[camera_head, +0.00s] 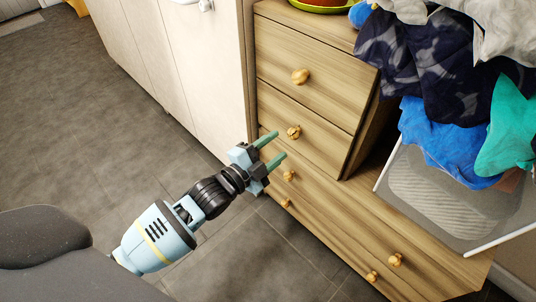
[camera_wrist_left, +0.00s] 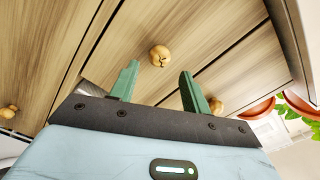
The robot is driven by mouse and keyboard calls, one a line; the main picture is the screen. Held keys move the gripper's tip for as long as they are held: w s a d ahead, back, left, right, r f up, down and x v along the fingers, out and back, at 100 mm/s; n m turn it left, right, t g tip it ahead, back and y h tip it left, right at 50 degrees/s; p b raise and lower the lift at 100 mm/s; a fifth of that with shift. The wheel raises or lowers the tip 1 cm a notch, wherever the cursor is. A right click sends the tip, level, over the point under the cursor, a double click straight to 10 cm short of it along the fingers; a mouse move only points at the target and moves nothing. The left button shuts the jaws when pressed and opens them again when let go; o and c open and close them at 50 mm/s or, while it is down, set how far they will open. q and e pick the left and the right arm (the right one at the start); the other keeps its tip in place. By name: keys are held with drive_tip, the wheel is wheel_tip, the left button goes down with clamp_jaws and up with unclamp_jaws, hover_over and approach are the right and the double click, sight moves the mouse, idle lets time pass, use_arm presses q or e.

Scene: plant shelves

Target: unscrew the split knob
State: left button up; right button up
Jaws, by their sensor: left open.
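The split knob (camera_head: 293,132) is a round wooden knob with a dark crack, on the second drawer of the wooden dresser (camera_head: 305,40) in the head view. In the left wrist view the cracked knob (camera_wrist_left: 160,56) shows just beyond and between the fingertips. My left gripper (camera_head: 278,146) is open and empty, its two green fingers pointing at the dresser front. In the left wrist view the fingers (camera_wrist_left: 159,72) stand apart on either side of the knob's line, without visible contact. My right gripper is not in view.
Other whole-looking knobs sit above (camera_head: 300,76) and below (camera_head: 289,176) on the dresser. A laundry basket (camera_head: 440,200) heaped with clothes stands at the right. A white cabinet (camera_head: 190,60) adjoins the dresser's left. Grey tiled floor (camera_head: 70,120) is clear at the left.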

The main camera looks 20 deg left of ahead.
sight(290, 136)
use_arm(q)
drive_tip(key=x, duration=0.2)
drive_tip(key=shift+w+d+b, duration=0.1)
drive_tip(key=shift+w+b, duration=0.25)
drive_tip(key=shift+x, duration=0.75)
drive_tip(key=shift+w+d, duration=0.1)
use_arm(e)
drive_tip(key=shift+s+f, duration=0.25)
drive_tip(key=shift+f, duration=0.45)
use_arm(q)
drive_tip(key=shift+c, duration=0.2)
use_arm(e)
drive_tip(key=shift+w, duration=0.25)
use_arm(q)
drive_tip(key=c, duration=0.7)
drive_tip(key=n+p, duration=0.1)
drive_tip(key=n, duration=0.1)
drive_tip(key=shift+r+n, duration=0.15)
drive_tip(key=shift+n, duration=0.15)
drive_tip(key=shift+n+p, duration=0.3)
drive_tip(key=shift+n, duration=0.6)
drive_tip(key=n, duration=0.4)
drive_tip(key=shift+p, duration=0.3)
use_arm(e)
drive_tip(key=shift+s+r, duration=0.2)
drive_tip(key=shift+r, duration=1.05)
